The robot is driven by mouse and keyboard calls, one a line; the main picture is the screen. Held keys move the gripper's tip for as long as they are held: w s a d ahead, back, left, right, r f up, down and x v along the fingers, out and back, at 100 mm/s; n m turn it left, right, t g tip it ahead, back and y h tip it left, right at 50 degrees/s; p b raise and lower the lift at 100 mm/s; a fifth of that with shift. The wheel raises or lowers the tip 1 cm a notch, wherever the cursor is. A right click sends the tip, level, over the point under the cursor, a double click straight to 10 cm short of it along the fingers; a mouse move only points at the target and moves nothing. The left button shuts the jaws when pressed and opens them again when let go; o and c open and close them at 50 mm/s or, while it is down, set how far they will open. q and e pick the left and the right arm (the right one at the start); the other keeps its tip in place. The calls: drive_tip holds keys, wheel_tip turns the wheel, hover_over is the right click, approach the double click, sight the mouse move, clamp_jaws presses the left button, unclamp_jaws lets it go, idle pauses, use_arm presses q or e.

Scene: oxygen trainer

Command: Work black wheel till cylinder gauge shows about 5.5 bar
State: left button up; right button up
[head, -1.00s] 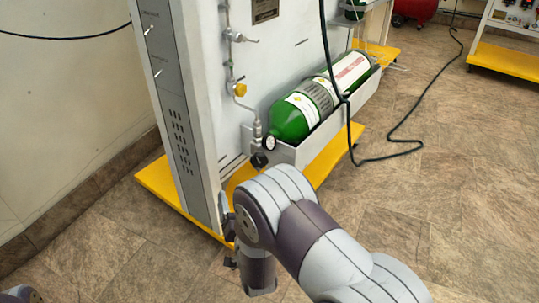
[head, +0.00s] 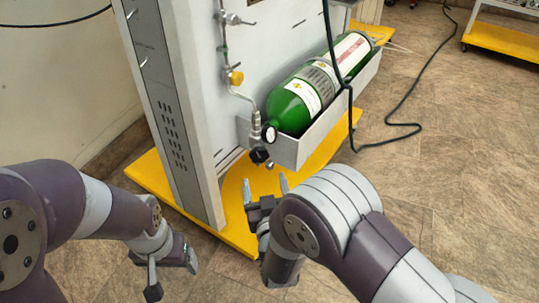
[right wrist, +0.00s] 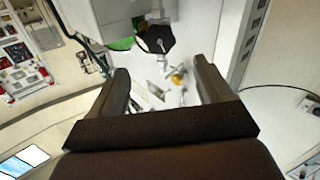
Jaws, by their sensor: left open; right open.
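The green cylinder (head: 293,107) lies in a grey tray on the trainer's side. At its neck are a small white-faced gauge (head: 269,133), too small to read, and the black wheel (head: 259,155) just below it. My right gripper (head: 265,185) is open and empty, a little below the wheel, with fingers pointing up toward it. In the right wrist view the black wheel (right wrist: 155,42) lies beyond and between the open fingertips, apart from them. My left gripper (head: 172,277) is open and empty at lower left, near the floor and away from the wheel.
A yellow knob (head: 236,77) sits on the pipe above the wheel. The yellow base (head: 240,224) sticks out below the panel. A dark hose (head: 350,115) hangs across the cylinder and runs along the floor.

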sight(260, 156)
drive_tip(key=w+b, duration=0.1)
drive_tip(key=w, duration=0.2)
drive_tip(key=w+b, duration=0.1)
drive_tip(key=w, duration=0.2)
drive_tip(key=w+a+b, duration=0.1)
drive_tip(key=w+b, duration=0.1)
drive_tip(key=w, duration=0.1)
drive_tip(key=shift+w+f, duration=0.25)
drive_tip(key=shift+w, duration=0.05)
drive_tip(key=shift+w+r, duration=0.15)
drive_tip(key=shift+w, duration=0.35)
drive_tip(key=c, duration=1)
